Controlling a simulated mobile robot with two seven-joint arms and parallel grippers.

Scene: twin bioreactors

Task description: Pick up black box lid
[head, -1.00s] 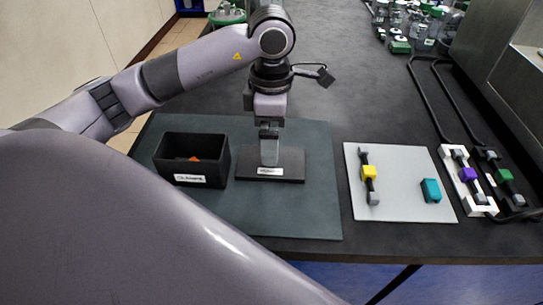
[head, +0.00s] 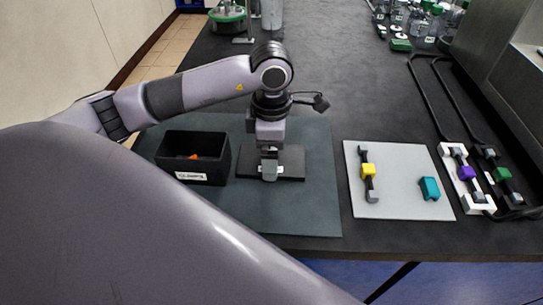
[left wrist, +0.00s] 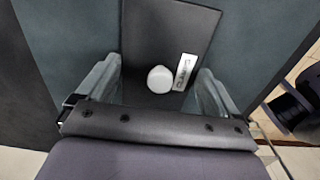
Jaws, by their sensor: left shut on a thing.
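The black box lid (head: 292,163) lies flat on the dark green mat, right of the open black box (head: 203,172). In the left wrist view the lid (left wrist: 165,30) shows a white round knob (left wrist: 160,79) and a white label. My right gripper is not in view.
The black box holds something orange (head: 194,157) and has a label in front. The mat (head: 290,215) is clear in front of the lid. A grey board (head: 400,205) to the right carries a yellow clamp (head: 368,171) and a teal block (head: 429,188). Purple and green clamps stand farther right.

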